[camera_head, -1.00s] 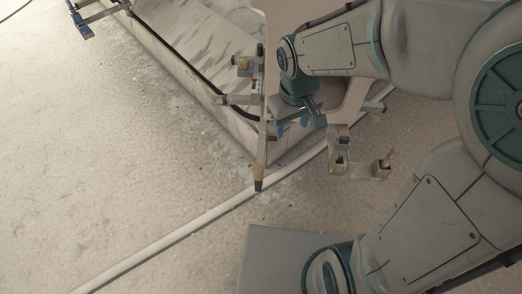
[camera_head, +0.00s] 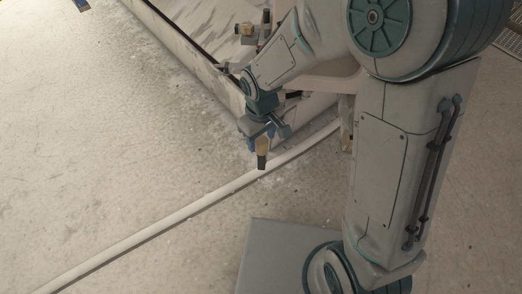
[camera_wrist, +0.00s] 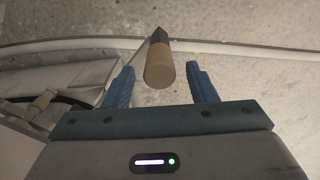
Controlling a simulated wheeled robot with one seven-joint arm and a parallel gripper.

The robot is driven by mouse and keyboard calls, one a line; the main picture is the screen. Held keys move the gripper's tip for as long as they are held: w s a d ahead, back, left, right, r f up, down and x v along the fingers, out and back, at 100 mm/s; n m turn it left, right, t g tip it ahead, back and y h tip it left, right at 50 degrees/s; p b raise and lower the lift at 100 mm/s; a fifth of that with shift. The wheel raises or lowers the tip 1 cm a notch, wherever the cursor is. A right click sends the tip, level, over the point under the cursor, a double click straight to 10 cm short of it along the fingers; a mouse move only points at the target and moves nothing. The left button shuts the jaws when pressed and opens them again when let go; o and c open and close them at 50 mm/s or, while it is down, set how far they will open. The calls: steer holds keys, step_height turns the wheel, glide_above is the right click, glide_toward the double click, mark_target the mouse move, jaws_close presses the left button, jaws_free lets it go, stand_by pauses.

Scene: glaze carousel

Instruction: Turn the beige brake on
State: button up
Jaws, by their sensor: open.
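A beige handle with a dark end (camera_head: 262,148) hangs off the near corner of the trough in the head view. It also shows in the wrist view (camera_wrist: 159,68), between the two blue fingers and a little beyond their tips. My gripper (camera_head: 262,132) is open around the line of this handle, one finger on each side with gaps; no contact is visible. In the wrist view my gripper (camera_wrist: 161,76) holds nothing. Most of the lever behind the handle is hidden by my gripper and arm in the head view.
A long pale trough (camera_head: 190,45) runs up and left. Another beige-topped fitting (camera_head: 245,29) stands on it, and a beige part (camera_head: 346,140) is half hidden behind my arm. A white pipe (camera_head: 150,225) crosses the floor. Open floor (camera_head: 90,130) lies left.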

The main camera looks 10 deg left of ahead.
mark_target(262, 154)
step_height(262, 154, down, 5)
steer(key=shift+f+b, duration=0.15)
steer(key=shift+b, duration=0.7)
jaws_close()
